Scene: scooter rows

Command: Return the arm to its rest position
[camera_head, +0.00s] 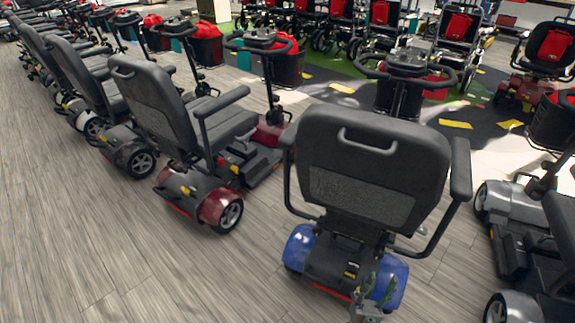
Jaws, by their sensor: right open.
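My right gripper (374,293) shows small at the bottom edge, right of centre, with its fingers open. It overlaps the rear of a blue scooter (301,248) in the picture. I cannot tell whether it touches the scooter. Nothing is seen between its fingers. The blue scooter has a dark grey seat (370,165) with its back to me, and the gripper appears below that seat. My left gripper is not in view.
A red scooter (218,208) stands to the left, with more scooters in a row beyond it. A grey scooter (520,215) stands close at the right edge. More scooters with red bags (458,27) line the back. The wood floor (110,245) at lower left is clear.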

